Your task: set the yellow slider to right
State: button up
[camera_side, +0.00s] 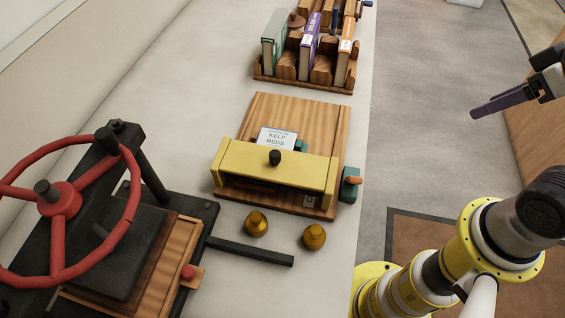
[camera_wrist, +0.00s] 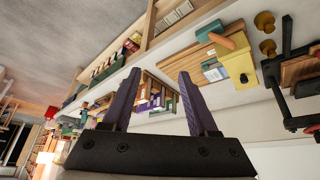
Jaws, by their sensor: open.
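The yellow slider bar (camera_side: 270,172) lies across a wooden board (camera_side: 300,108) on the pale table in the side view. A black knob (camera_side: 275,157) sits near its middle. A teal block with an orange peg (camera_side: 352,181) is at the board's right end. In the wrist view the yellow part (camera_wrist: 238,68) is at upper right, beside the orange peg (camera_wrist: 222,41). My gripper, with purple fingers, is in the air at upper right in the side view (camera_side: 476,114), well apart from the slider. In the wrist view its fingers (camera_wrist: 158,74) are spread with nothing held between them.
A red handwheel (camera_side: 59,199) on a black press stands at left, its black bar (camera_side: 250,251) reaching toward two brass knobs (camera_side: 256,223), (camera_side: 314,237). A wooden rack (camera_side: 320,82) of books stands behind the board. Open floor lies between the table and my gripper.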

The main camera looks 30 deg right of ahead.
dwell(0.5)
jog(key=w+a+r+n+g+y, duration=0.1)
jog(key=w+a+r+n, duration=0.4)
jog(key=w+n, duration=0.15)
jog(key=w+a+r+n+g, duration=0.1)
jog(key=w+a+r+n, duration=0.35)
jog(key=w, duration=0.35)
jog(key=n+g+h, duration=0.1)
jog(key=n+g, duration=0.3)
jog(key=n, duration=0.3)
send_over(275, 153)
notch_tip(275, 153, down, 11)
notch_tip(275, 153, down, 13)
jog(key=shift+f, duration=0.1)
